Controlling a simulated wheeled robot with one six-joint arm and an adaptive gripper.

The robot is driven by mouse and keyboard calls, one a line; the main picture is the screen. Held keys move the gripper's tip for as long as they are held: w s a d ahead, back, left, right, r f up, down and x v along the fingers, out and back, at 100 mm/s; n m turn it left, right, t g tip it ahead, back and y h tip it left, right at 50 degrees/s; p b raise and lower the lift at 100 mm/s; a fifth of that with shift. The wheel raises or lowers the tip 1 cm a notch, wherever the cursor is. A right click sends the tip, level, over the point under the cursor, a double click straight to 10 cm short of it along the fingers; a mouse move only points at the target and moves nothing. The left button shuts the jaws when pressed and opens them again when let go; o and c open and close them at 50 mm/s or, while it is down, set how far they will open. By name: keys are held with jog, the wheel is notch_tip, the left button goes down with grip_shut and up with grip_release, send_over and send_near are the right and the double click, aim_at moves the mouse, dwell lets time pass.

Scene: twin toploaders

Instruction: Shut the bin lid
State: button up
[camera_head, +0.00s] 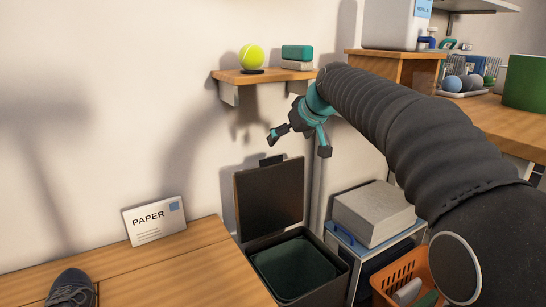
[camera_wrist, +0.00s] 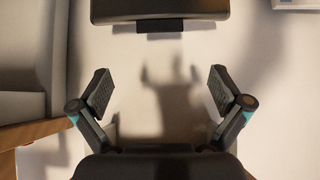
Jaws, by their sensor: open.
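The bin (camera_head: 296,268) stands low at the centre bottom of the head view, with a dark green inner bucket. Its dark lid (camera_head: 269,195) stands raised, nearly upright, at the back near the wall, with a small tab on its top edge. My gripper (camera_head: 300,144) is open and empty, up and to the right of the lid and apart from it. In the wrist view, my gripper's fingers (camera_wrist: 160,92) are spread wide with nothing between them. A dark panel with a tab, seemingly the lid (camera_wrist: 160,10), shows at the top edge of that view.
A wall shelf (camera_head: 262,77) with a tennis ball (camera_head: 252,57) is above. A grey box (camera_head: 374,213) and an orange basket (camera_head: 408,273) stand right of the bin. A wooden bench (camera_head: 175,262) with a PAPER card (camera_head: 154,220) and a shoe (camera_head: 71,289) is left.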

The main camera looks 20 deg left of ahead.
aim_at(272, 158)
jog(key=x, duration=1.2)
jog(key=shift+w+a+f+b, duration=0.1)
jog(key=shift+a+f+b, duration=0.1)
jog(key=shift+b, duration=0.1)
jog(key=shift+d, duration=0.1)
